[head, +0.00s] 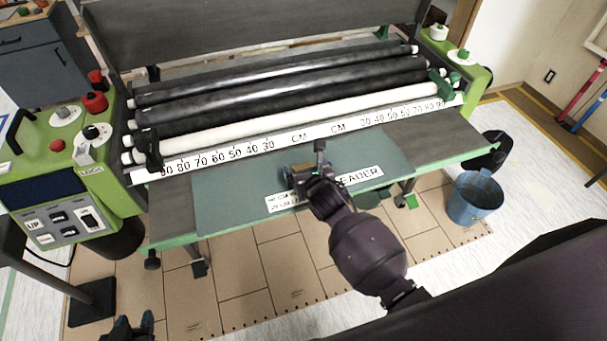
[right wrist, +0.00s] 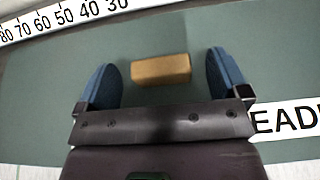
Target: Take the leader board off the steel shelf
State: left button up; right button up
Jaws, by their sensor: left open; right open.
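The leader board (head: 235,190) is a flat grey-green sheet lying on the steel shelf (head: 440,138) at the front of the machine. A white label with LEADER in black runs along its front edge. A tan block (right wrist: 160,70) stands on the board, mostly hidden by my gripper in the head view. My left gripper (head: 133,326) is open and empty, low at the left.
Black and white rollers (head: 280,90) and a white centimetre scale (head: 220,160) lie behind the shelf. Green control consoles (head: 60,180) flank the machine. A blue bucket (head: 474,198) stands on the floor at the right. The cardboard-covered floor before the shelf looks mostly clear.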

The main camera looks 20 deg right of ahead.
jog(key=shift+c, duration=0.2)
jog(key=shift+r, duration=0.1)
jog(key=c, duration=1.1)
